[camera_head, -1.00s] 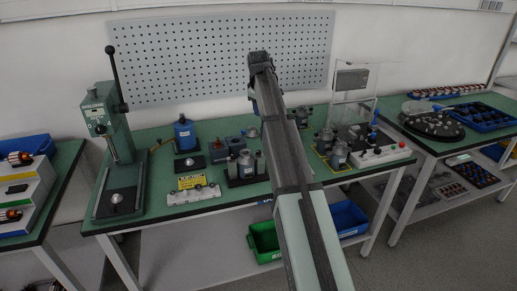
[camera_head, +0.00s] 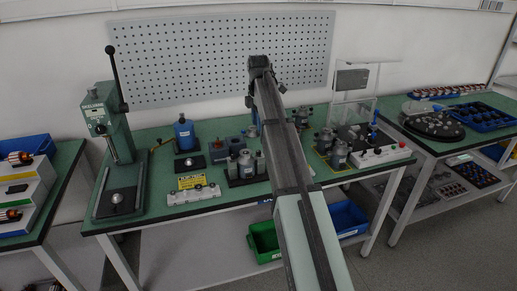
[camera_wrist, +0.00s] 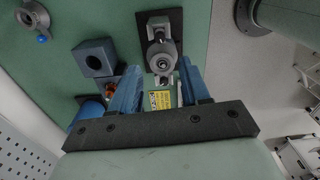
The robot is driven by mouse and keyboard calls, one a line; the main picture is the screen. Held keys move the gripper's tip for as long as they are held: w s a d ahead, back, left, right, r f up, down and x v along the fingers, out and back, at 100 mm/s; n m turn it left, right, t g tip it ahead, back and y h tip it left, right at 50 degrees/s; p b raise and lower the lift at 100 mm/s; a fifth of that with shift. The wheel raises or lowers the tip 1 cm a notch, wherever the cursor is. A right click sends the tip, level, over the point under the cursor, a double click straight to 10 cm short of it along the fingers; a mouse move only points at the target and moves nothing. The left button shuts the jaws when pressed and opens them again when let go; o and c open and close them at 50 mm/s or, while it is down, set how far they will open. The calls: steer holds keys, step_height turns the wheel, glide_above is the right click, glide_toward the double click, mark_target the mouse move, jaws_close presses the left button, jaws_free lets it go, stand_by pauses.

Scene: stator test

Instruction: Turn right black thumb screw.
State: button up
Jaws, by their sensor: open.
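I cannot make out a black thumb screw for certain in either view. In the wrist view, a grey round-bodied fixture (camera_wrist: 161,56) stands on a black base plate (camera_wrist: 174,17). My gripper (camera_wrist: 157,72) points down with its two blue fingers open, one on each side of the lower part of this fixture in the picture. I cannot tell whether they touch anything. In the head view, my gripper (camera_head: 252,115) hangs from the arm's end above the back of the green bench, and my arm hides part of the bench behind it.
A blue block with a round hole (camera_wrist: 95,59) lies left of the fingers. A pegboard (camera_head: 200,52) stands behind.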

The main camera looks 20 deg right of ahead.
mark_target(258, 151)
step_height(258, 151, down, 12)
steer(key=shift+r, duration=0.1)
stand_by(0.4)
jaws_close()
stand_by(0.4)
